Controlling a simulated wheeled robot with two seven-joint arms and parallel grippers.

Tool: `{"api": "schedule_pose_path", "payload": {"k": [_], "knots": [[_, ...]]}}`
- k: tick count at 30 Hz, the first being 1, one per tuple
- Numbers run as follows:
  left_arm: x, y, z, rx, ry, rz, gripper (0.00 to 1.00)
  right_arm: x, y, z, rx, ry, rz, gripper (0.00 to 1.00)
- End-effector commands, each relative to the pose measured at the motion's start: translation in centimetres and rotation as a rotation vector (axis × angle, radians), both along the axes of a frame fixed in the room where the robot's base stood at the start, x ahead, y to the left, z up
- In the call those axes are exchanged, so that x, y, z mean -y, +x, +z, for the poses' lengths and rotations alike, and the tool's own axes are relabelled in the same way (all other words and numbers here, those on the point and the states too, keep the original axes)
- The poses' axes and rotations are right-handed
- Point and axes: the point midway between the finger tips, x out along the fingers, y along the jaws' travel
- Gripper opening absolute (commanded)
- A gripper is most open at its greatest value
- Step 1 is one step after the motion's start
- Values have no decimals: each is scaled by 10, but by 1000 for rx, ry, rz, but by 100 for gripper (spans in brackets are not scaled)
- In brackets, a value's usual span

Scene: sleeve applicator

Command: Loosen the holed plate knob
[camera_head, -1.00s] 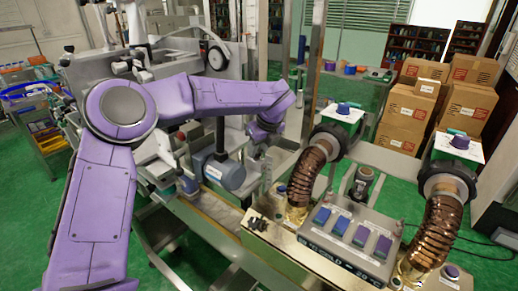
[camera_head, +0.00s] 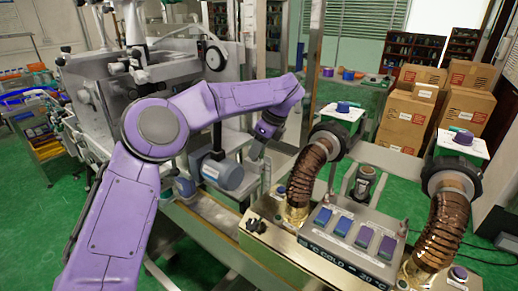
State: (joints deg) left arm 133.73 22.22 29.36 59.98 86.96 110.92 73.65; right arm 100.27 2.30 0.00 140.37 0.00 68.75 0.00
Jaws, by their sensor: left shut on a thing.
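My left gripper (camera_head: 257,149) is at the end of the purple arm, near the middle of the view, pointing down beside the machine's metal frame. It is small and dark here. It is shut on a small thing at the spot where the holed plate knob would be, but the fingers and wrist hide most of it. The holed plate itself cannot be made out clearly. My right gripper is not in view.
A blue-grey motor (camera_head: 224,174) sits just left of the gripper. To the right stand a control box (camera_head: 345,238) with several switches and two brown ribbed hoses (camera_head: 306,172). Cardboard boxes (camera_head: 403,118) are stacked behind. Green floor is open at lower left.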

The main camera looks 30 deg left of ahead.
Motion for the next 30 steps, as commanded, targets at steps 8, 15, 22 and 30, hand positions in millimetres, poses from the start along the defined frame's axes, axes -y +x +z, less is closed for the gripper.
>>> {"api": "schedule_pose_path", "payload": {"k": [8, 15, 22, 30], "knots": [[-3, 2, 4, 12, 7, 4, 8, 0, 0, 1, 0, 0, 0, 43], [-2, 1, 3, 8, 6, 3, 64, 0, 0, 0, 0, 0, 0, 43], [0, 1, 3, 6, 4, 2, 64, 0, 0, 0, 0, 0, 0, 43], [18, 4, 47, 10, 5, 3, 64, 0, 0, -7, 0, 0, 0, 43]]}}
